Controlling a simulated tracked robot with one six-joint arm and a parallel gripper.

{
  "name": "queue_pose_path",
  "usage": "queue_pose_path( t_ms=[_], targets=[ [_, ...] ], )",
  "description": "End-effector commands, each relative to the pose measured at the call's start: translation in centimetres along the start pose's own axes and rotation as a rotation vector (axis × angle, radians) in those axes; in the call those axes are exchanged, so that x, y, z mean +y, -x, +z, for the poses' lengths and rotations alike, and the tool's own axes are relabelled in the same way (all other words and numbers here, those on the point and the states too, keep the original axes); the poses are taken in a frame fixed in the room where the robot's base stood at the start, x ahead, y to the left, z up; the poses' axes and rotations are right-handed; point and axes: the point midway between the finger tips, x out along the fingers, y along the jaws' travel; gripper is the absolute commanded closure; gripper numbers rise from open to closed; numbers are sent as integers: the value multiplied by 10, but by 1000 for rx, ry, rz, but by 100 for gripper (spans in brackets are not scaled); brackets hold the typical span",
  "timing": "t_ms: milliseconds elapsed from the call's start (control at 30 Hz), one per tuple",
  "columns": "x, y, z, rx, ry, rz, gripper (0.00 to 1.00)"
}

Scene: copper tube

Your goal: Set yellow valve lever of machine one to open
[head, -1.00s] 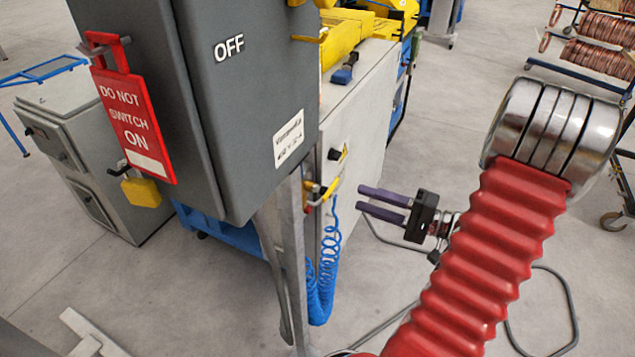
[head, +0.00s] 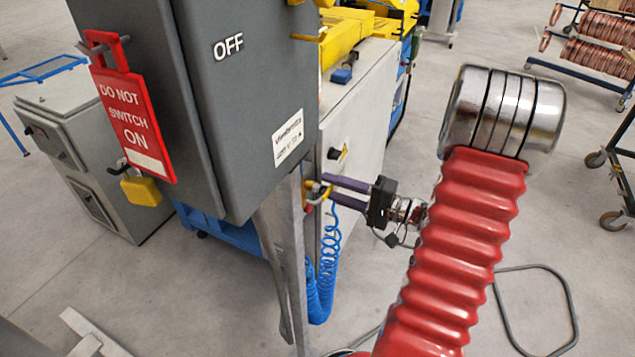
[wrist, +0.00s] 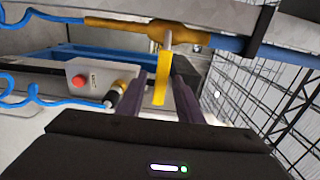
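The yellow valve lever (wrist: 161,80) shows in the wrist view, extending from a brass-coloured valve body (wrist: 145,27) on a pipe. My gripper (wrist: 159,77) is open, with one purple finger on each side of the lever; a gap shows on both sides, and I cannot tell whether either finger touches it. In the head view my gripper (head: 329,188) points left at the valve on the side of the grey machine (head: 365,125). Its fingertips overlap the valve there, and the lever is partly hidden.
A dark cabinet (head: 235,130) marked OFF, with a red sign (head: 133,124), stands left of my gripper. A coiled blue hose (head: 325,265) hangs below the valve. In the wrist view a box with a red button (wrist: 79,80) is at left.

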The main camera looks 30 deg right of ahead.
Motion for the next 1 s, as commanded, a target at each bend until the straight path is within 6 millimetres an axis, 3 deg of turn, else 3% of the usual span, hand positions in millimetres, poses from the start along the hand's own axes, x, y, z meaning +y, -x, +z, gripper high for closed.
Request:
queue_pose_path(
  t_ms=[333, 733, 1000],
  targets=[
    [0, -40, 1, -3, 0, 0, 67],
    [0, -46, 0, -1, 0, 0, 67],
    [0, -45, 0, 1, 0, 0, 85]
  ],
)
